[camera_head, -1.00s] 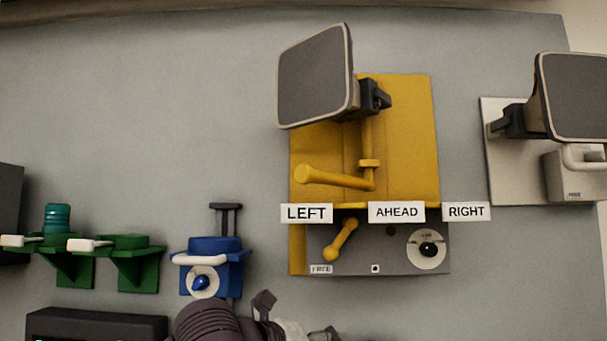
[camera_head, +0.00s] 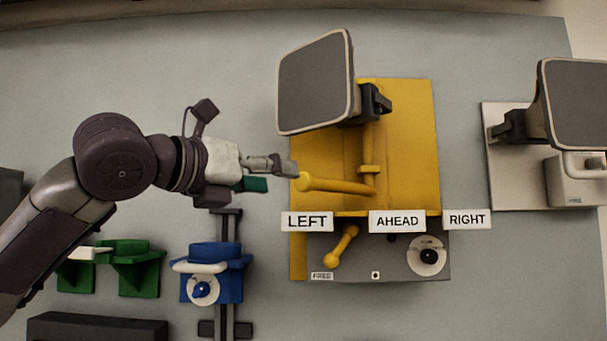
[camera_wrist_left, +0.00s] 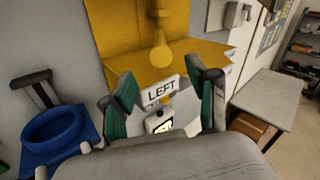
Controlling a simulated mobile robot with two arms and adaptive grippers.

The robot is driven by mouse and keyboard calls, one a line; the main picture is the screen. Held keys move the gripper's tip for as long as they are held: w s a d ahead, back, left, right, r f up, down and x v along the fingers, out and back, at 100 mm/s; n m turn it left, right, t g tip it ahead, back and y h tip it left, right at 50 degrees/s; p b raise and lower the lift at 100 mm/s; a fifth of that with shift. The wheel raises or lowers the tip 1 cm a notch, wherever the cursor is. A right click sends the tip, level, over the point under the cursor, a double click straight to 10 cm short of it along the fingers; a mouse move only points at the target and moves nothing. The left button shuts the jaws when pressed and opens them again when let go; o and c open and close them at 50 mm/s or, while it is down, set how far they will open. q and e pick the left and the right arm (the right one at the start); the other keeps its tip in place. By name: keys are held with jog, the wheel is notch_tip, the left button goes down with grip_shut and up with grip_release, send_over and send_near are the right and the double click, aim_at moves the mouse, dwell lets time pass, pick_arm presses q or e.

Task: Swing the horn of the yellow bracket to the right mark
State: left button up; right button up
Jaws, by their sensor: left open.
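The yellow bracket (camera_head: 410,140) is on the grey wall and carries a dark square horn (camera_head: 315,85), turned to the left. Its yellow bar handle (camera_head: 335,186) ends in a knob above the LEFT label (camera_head: 307,222). The AHEAD label (camera_head: 397,222) and the RIGHT label (camera_head: 467,219) sit further right. My left gripper (camera_head: 279,173) is open, just left of the knob. In the left wrist view, the knob (camera_wrist_left: 161,56) shows ahead of the open fingers (camera_wrist_left: 168,88), with nothing between them. Whether the fingertips touch the knob cannot be told. My right gripper is not in view.
Below the labels is a grey box with a small yellow lever (camera_head: 341,246) and a dial (camera_head: 428,256). A blue holder (camera_head: 213,270) and green holders (camera_head: 136,270) are lower left. A second horn (camera_head: 575,100) on a pale bracket is at the right.

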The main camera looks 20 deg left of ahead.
aim_at(301, 181)
pick_arm(q)
jog(key=p+x, duration=0.2)
jog(key=x, duration=0.5)
jog(key=shift+w+d, duration=0.15)
jog(key=shift+w, duration=0.15)
grip_shut()
